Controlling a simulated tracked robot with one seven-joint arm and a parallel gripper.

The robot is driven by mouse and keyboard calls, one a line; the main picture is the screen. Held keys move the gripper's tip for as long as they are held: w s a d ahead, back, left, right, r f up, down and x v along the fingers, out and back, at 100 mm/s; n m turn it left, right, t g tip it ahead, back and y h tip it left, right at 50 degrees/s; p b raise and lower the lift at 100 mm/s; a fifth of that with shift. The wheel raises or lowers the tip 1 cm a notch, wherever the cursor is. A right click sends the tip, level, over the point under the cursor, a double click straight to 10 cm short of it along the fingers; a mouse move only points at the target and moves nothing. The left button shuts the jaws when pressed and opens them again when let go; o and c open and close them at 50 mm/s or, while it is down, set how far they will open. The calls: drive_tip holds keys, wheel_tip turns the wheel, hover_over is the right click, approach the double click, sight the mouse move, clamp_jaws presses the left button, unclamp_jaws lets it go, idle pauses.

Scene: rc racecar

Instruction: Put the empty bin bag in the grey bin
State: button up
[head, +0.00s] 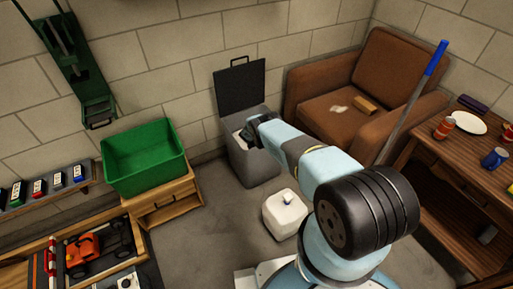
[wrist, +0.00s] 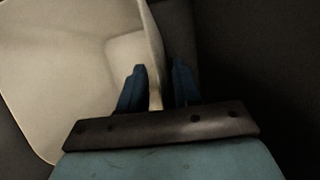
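The grey bin (head: 257,168) stands on the floor against the back wall, its dark lid (head: 240,88) raised. The pale bin bag (head: 242,134) shows a small patch in the bin's mouth. In the wrist view the bag (wrist: 60,60) looks like an open, stiff-sided liner, with dark surfaces around it. My gripper (wrist: 159,80) has its blue fingers on either side of the bag's wall. A dark gap shows between the wall and the right finger, so the fingers look partly open. In the head view my arm reaches over the bin's front and hides the fingertips.
A white lidded box (head: 285,215) stands on the floor in front of the bin. A green crate (head: 145,160) on a wooden cabinet is to the left. A brown armchair (head: 372,88) and a wooden table (head: 463,160) are to the right.

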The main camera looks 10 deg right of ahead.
drive_tip(key=shift+w+r, duration=0.1)
drive_tip(key=shift+r, duration=0.5)
drive_tip(key=v, duration=1.2)
